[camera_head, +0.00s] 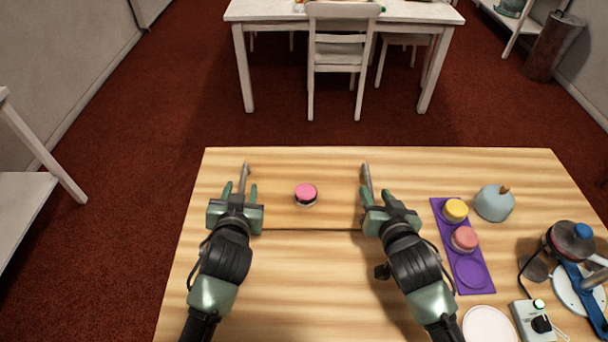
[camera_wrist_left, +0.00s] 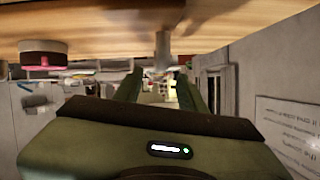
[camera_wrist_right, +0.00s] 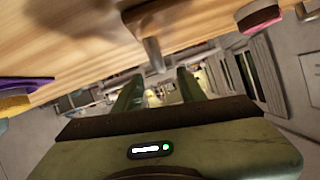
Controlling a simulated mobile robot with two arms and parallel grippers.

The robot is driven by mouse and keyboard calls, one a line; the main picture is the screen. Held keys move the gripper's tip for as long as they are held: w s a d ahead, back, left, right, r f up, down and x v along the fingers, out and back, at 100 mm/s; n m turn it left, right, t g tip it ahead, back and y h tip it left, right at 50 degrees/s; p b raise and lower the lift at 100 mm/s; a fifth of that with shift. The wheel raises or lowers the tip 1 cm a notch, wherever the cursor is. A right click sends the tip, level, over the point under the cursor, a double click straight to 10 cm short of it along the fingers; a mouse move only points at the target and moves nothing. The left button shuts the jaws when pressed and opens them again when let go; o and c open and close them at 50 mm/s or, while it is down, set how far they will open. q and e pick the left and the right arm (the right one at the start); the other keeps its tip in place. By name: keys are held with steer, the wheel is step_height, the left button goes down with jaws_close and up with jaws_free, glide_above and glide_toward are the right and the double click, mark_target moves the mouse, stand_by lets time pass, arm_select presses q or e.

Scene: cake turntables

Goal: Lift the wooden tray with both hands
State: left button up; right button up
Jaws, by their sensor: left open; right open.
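The wooden tray (camera_head: 318,220) lies on the table, its wood much like the tabletop; its near edge is a dark line. Metal handles stand at its left side (camera_head: 245,171) and right side (camera_head: 366,174). A small pink-topped cake (camera_head: 306,194) sits between them. My left gripper (camera_head: 240,189) is open at the left handle, which shows ahead between its fingers in the left wrist view (camera_wrist_left: 163,46). My right gripper (camera_head: 375,190) is open at the right handle, which shows the same way in the right wrist view (camera_wrist_right: 153,54). I cannot tell whether the fingers touch the handles.
To the right are a purple mat (camera_head: 471,271) with a yellow cake (camera_head: 455,210) and a pink cake (camera_head: 464,239), a blue-grey dome (camera_head: 495,203), a white plate (camera_head: 488,325) and a device (camera_head: 533,322). The table's far strip is clear. A white chair (camera_head: 338,50) stands beyond.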

mark_target(243, 180)
arm_select(q)
steer(key=shift+s+r, duration=0.2)
steer(key=shift+s, duration=0.15)
arm_select(e)
steer(key=shift+s+r, duration=0.15)
steer(key=shift+s, duration=0.2)
arm_select(q)
steer(key=x, duration=0.8)
arm_select(e)
steer(key=x, duration=0.8)
arm_select(q)
jaws_close()
arm_select(e)
jaws_close()
steer(key=shift+r, duration=0.1)
